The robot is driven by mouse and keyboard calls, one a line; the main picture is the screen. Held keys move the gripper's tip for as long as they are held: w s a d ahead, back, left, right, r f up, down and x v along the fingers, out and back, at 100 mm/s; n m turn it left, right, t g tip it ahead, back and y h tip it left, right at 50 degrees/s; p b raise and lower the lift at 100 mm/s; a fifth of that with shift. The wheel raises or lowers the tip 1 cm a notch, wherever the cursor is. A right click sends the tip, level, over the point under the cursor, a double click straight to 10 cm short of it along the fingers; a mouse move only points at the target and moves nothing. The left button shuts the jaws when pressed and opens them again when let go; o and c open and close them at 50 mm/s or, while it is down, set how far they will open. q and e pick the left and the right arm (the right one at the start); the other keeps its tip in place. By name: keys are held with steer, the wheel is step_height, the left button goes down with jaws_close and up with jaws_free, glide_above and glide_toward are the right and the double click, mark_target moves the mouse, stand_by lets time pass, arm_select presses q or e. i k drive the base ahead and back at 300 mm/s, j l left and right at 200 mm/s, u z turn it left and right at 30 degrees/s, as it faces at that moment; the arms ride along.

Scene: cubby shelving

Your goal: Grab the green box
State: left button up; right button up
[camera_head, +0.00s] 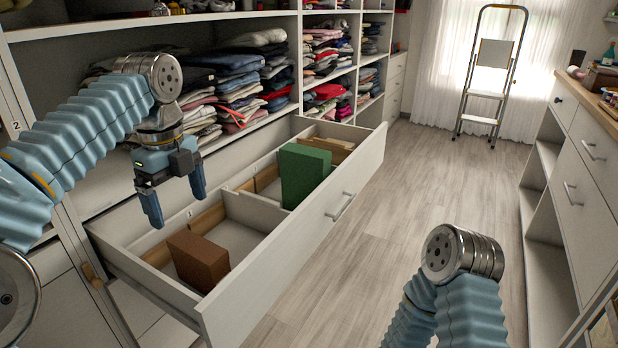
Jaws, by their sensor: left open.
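The green box (304,175) stands upright in a far compartment of the open white drawer (262,262). My left gripper (176,205) is open and empty above the near left part of the drawer, to the left of the green box and apart from it. A brown box (198,260) stands in the near compartment, below and to the right of the left gripper. My right arm shows at the lower right, but its gripper is out of the picture.
Dividers split the drawer. Shelves with folded clothes (228,75) rise behind it. A stepladder (488,80) stands by the window. A white cabinet (585,170) lines the right side. The wooden floor (400,190) between is clear.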

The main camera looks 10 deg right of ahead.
mark_target(303, 168)
steer(key=i+l, duration=1.2)
steer(key=l, duration=0.2)
